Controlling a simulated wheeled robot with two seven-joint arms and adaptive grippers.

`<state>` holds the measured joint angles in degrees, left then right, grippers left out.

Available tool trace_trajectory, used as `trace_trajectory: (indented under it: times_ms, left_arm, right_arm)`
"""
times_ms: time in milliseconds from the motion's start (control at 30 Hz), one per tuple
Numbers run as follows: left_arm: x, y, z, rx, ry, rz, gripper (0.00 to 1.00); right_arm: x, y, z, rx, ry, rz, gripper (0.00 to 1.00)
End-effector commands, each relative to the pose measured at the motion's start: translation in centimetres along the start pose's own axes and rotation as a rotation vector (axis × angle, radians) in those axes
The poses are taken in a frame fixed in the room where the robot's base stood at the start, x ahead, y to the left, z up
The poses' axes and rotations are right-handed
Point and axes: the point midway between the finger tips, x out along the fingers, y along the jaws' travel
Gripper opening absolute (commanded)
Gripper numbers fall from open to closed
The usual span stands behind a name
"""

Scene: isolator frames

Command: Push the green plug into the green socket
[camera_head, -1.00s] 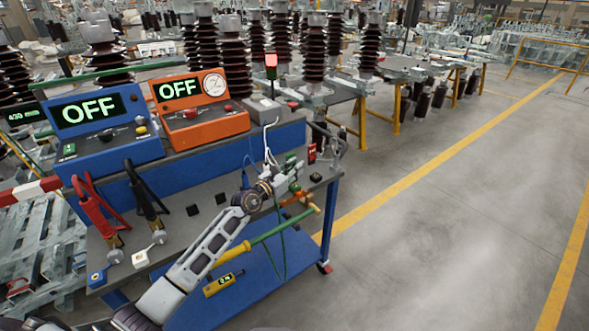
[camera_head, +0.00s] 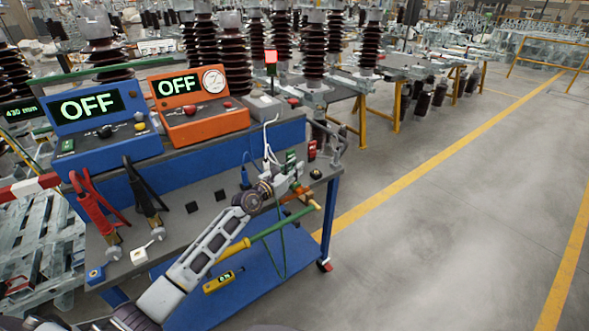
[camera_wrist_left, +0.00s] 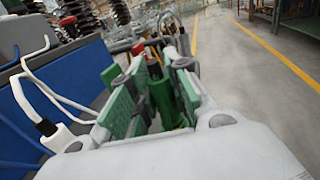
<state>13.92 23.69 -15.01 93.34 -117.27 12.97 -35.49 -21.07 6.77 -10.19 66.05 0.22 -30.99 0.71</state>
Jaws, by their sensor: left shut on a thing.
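My left gripper (camera_head: 292,179) is over the right end of the bench. In the left wrist view its fingers (camera_wrist_left: 157,98) are closed around the green plug (camera_wrist_left: 163,103), which is partly covered by the finger pads. A green cable (camera_head: 284,258) hangs below the gripper in the head view. A small green block (camera_head: 290,157), perhaps the green socket, stands just behind the gripper. Whether the plug touches the socket cannot be told. My right gripper is not in view.
A red block (camera_head: 312,149) stands just right of the green one. White and blue leads rise beside the gripper. Blue (camera_head: 95,120) and orange (camera_head: 198,108) units reading OFF stand behind. Red (camera_head: 96,212) and black (camera_head: 148,200) clamps lie left. Floor right of the bench is clear.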

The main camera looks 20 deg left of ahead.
Motion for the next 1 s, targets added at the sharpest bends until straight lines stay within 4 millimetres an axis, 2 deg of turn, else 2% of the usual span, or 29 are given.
trace_trajectory:
  times_ms: [567,600,733,767,1000]
  left_arm:
    - [0.0,0.01,-0.9,0.001,0.0,0.0,0.0]
    - [0.0,0.01,-0.84,0.001,0.0,0.0,0.23]
    - [0.0,0.01,-0.82,0.0,0.0,0.0,0.4]
    - [0.0,0.01,-0.82,0.0,0.0,0.0,0.43]
    - [0.0,0.01,-0.86,0.0,0.0,0.0,0.43]
  right_arm:
    - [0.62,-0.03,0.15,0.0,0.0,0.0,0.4]
    - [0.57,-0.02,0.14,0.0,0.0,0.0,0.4]
    - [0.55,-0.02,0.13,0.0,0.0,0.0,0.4]
    - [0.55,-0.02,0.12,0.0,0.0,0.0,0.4]
    - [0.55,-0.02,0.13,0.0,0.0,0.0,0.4]
